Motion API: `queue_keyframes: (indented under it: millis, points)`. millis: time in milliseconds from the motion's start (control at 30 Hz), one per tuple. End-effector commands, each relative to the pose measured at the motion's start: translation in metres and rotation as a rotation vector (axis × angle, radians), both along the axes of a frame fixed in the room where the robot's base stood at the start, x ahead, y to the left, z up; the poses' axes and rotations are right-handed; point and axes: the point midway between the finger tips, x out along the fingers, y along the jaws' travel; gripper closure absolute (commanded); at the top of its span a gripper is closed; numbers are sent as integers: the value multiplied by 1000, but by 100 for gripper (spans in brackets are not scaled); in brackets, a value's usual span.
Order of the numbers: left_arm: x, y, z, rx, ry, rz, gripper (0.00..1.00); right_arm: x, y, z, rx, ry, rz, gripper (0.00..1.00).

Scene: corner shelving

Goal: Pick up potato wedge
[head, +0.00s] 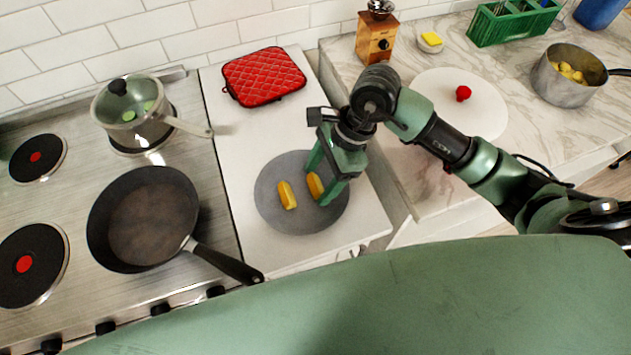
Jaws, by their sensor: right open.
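Two yellow potato wedges lie on a round grey plate (270,210) on the white counter beside the stove. The left wedge (287,195) lies clear on the plate. The right wedge (315,185) lies between the fingers of my right gripper (319,185), or just below them; the exact height is hard to tell. My right gripper is open and points down over the right part of the plate. Its fingers partly cover the plate there. My left gripper is not in view.
A black frying pan (143,215) and a lidded pot (135,115) stand on the stove at left. A red quilted pot holder (263,77) lies behind the plate. At right are a white round board (480,115) with a red item, a wooden grinder (376,38) and a metal pot (560,85).

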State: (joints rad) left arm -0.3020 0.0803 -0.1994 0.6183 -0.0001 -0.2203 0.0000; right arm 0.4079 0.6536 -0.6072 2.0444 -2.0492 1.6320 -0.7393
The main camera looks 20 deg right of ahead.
Motion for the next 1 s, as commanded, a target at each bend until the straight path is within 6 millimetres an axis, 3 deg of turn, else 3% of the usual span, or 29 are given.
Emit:
queue_keyframes:
  millis: [33, 167, 200, 467, 667, 867, 1000]
  points:
    - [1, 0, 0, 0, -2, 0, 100, 0, 0, 0, 0, 0, 0, 43]
    - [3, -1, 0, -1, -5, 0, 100, 0, 0, 0, 0, 0, 0, 79]
    - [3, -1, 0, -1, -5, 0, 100, 0, 0, 0, 0, 0, 0, 84]
    - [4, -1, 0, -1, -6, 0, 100, 0, 0, 1, 0, -1, 0, 84]
    - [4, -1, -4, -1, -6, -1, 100, 1, 0, 14, 1, -4, 0, 84]
    - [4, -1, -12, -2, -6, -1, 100, 2, 0, 51, 1, -8, 2, 84]
    - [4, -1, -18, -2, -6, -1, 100, 2, 0, 88, 0, -11, 2, 84]
